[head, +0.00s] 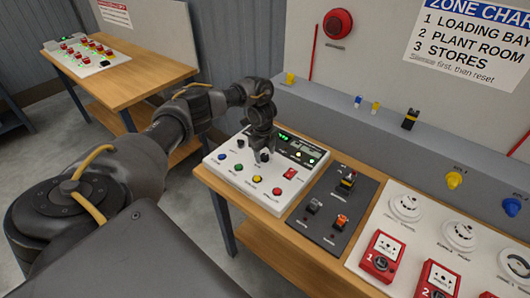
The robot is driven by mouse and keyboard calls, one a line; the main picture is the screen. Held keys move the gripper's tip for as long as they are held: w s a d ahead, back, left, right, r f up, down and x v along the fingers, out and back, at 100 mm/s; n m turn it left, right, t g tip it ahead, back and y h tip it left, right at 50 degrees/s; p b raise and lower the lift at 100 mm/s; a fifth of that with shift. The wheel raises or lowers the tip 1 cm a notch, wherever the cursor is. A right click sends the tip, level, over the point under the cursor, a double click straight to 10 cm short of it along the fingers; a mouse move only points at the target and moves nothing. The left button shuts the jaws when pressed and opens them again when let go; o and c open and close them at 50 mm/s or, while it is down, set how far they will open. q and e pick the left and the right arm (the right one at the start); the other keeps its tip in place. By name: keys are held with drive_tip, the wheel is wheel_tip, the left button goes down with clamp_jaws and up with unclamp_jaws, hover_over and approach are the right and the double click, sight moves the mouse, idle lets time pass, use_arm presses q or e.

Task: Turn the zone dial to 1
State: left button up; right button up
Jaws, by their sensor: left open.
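The white control panel (229,178) sits on the left end of the wooden bench. A small black knob (264,156), which looks like the zone dial, is on its upper middle part. Its pointer setting and markings are too small to read. My left gripper (262,146) points down right over this knob, with its fingertips close around or just above it. It is open; I cannot tell whether the fingers touch the knob. The gripper hides part of the panel behind it. My right gripper is out of view.
A grey ledge (385,127) runs behind.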

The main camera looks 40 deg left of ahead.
sight(264, 157)
use_arm(q)
wheel_tip(264, 157, up, 10)
drive_tip(key=p, duration=0.1)
drive_tip(key=shift+s+a+r, duration=0.15)
drive_tip(key=shift+s, duration=0.15)
idle(0.5)
